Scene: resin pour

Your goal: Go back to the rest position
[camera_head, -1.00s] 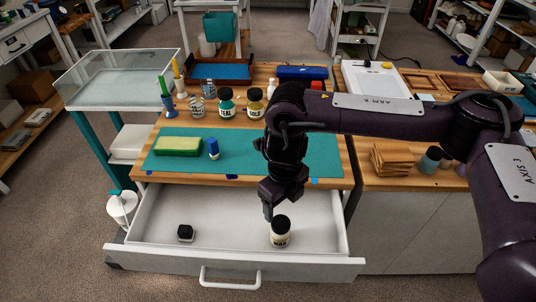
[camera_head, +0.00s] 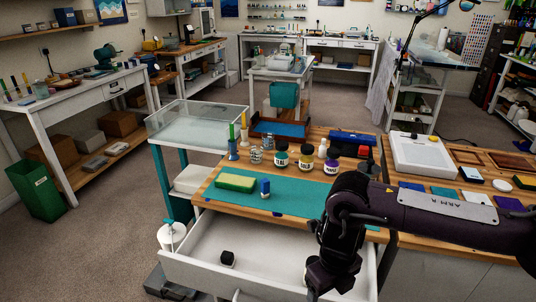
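My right arm comes in from the right, and my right gripper (camera_head: 316,290) hangs low over the right part of the open white drawer (camera_head: 205,243). Its fingers are dark and cut by the lower picture edge, so I cannot tell whether they are open or shut. The cream-labelled jar seen earlier in the drawer cannot be made out now. A small black block (camera_head: 227,257) lies in the left part of the drawer. My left gripper is not in view.
The workbench above holds a teal mat (camera_head: 290,199) with a green-yellow sponge (camera_head: 235,182) and a blue-topped item (camera_head: 265,188). Jars with teal (camera_head: 281,157), yellow (camera_head: 306,158) and purple (camera_head: 331,163) labels stand behind. A glass-topped cart (camera_head: 200,128) stands left.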

